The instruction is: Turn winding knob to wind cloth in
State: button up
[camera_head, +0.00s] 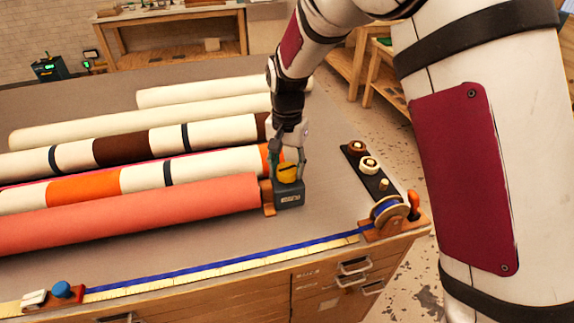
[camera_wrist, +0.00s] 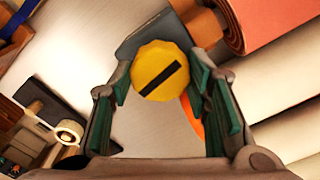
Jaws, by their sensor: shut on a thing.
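A yellow round knob (camera_wrist: 161,70) with a black bar mark sits on a dark grey box (camera_head: 289,196) at the right end of the cloth rolls. My gripper (camera_head: 287,172) points down over the box with its fingers on either side of the knob, and it is shut on it. In the wrist view the green-padded fingers (camera_wrist: 165,92) flank the knob. The coral cloth roll (camera_head: 130,212) lies along the table's front, its right end by a brown wooden block (camera_head: 268,197) beside the box.
Several other cloth rolls lie behind, including a cream one (camera_head: 140,128). A blue ribbon (camera_head: 200,266) runs along the front edge to a reel (camera_head: 389,214). A dark tray of small spools (camera_head: 366,168) stands right of the box.

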aim_at(287, 168)
jog(key=m+p, duration=0.1)
jog(key=m, duration=0.3)
jog(key=shift+m+p, duration=0.65)
jog(key=shift+m, duration=1.45)
jog(key=o, duration=1.2)
jog(key=shift+c, duration=0.2)
notch_tip(287, 168, up, 12)
